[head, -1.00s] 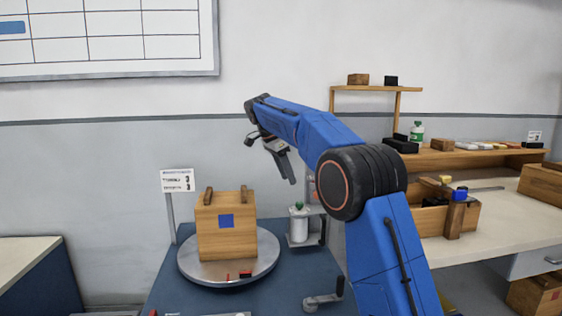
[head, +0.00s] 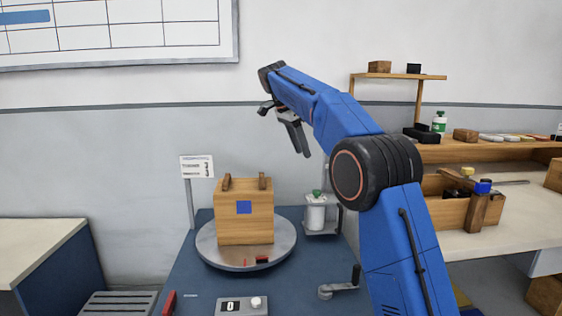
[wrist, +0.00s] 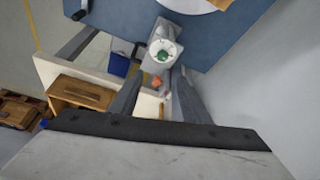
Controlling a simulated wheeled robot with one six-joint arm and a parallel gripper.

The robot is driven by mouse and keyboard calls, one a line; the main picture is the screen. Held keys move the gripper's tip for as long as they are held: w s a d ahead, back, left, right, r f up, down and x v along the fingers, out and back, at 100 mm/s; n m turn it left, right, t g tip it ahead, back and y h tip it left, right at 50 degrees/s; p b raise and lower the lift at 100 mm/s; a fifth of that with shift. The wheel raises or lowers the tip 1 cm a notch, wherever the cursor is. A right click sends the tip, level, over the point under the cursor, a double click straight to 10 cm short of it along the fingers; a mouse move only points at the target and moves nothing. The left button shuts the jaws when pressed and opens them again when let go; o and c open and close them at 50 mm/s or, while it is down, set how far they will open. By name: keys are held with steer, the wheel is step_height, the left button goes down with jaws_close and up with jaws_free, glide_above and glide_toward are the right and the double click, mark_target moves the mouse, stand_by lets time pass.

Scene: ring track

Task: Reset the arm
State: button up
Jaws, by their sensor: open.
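My arm is blue with black joints and rises from the lower right in the head view. Its bent forearm reaches up and left. My gripper (head: 295,136) hangs from the forearm's end, pointing down, in the air above and right of the wooden box. In the wrist view my gripper (wrist: 155,98) shows two grey fingers spread apart with nothing held between them. Below them are the workbench and a white container with a green top (wrist: 162,56).
A wooden box (head: 245,225) with a blue square sits on a round metal turntable (head: 212,248) on a blue table. A sign (head: 197,166) stands behind it. A white bottle (head: 316,212) is on a small stand. A crank (head: 338,290) is at the table's right. Shelves and a toolbox stand right.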

steer(key=s+d+f+n+t+y, duration=0.15)
steer(key=s+d+n, duration=0.35)
steer(key=s, duration=0.9)
steer(key=s+d+f+n+y, duration=0.1)
steer(key=s+d+f+n, duration=0.15)
steer(key=s+d, duration=0.8)
steer(key=s+f+n, duration=0.2)
steer(key=s+f, duration=0.5)
steer(key=s, duration=0.3)
steer(key=s+a+f+n+t+y, duration=0.1)
steer(key=s+f+n, duration=0.1)
steer(key=s+f, duration=0.5)
steer(key=s+f+n+t, duration=0.1)
steer(key=s+f+n, duration=0.2)
steer(key=s+f, duration=0.4)
steer(key=s, duration=0.5)
steer(key=shift+s+a+y, duration=0.35)
steer(key=shift+a, duration=0.05)
steer(key=shift+r, duration=0.1)
